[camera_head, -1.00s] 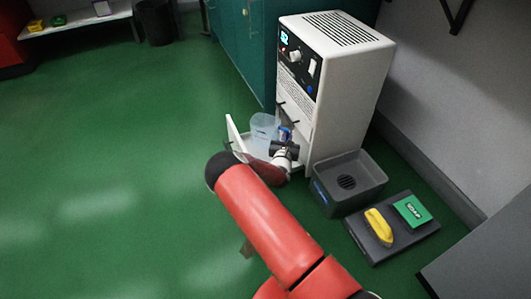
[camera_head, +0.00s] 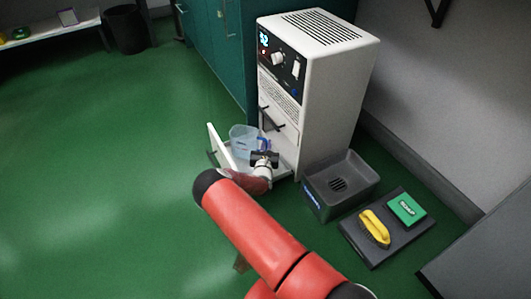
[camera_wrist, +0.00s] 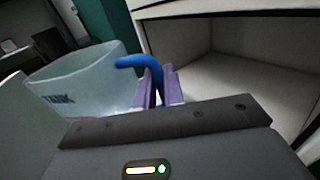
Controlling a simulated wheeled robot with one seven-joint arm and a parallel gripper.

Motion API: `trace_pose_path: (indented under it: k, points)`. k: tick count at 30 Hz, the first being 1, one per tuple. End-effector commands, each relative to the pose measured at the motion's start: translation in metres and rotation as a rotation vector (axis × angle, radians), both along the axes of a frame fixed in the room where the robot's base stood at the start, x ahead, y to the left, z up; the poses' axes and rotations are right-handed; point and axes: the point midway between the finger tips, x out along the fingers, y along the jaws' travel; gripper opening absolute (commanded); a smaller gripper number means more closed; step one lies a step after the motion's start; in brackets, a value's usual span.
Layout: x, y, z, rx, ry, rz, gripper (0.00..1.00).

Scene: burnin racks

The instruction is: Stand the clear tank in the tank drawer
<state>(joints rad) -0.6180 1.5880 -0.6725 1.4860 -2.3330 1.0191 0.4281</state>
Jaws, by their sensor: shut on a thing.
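The clear tank (camera_head: 239,141) is a translucent tub with a blue handle, upright in or just over the open drawer (camera_head: 221,150) at the foot of the white machine. I cannot tell if its base touches the drawer floor. In the wrist view the tank (camera_wrist: 85,88) stands left of centre, with dark lettering on its side. My gripper (camera_wrist: 160,88) is shut on its blue handle (camera_wrist: 140,62), between two purple fingers. In the head view my gripper (camera_head: 264,155) is over the drawer, and my arm hides part of it.
The white machine (camera_head: 335,95) with a display and knobs stands behind the drawer. To its right are a dark drain basin (camera_head: 365,170) and a black mat (camera_head: 375,250) with a yellow brush (camera_head: 374,228) and green box (camera_head: 407,209). Green floor to the left is clear.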

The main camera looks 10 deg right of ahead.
Motion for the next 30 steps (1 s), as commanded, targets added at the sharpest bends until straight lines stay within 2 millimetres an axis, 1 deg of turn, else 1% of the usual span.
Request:
trace_pose_path:
  k: [3,6,14,18,19,23,24,30]
  points:
    - [-0.001,0.000,-0.021,0.000,0.002,0.001,0.00]
    - [0.000,0.000,-0.032,0.001,0.001,0.000,0.00]
    - [0.000,0.000,-0.032,0.001,0.000,0.000,0.00]
    - [0.000,0.000,-0.036,0.001,0.000,0.000,0.00]
    - [0.000,0.000,-0.036,0.000,0.001,0.000,0.13]
    - [0.000,0.000,-0.036,0.000,0.001,0.000,0.30]
    - [0.000,0.000,-0.036,0.000,0.001,0.000,0.32]
    - [0.000,0.000,-0.035,0.000,0.001,0.000,0.32]
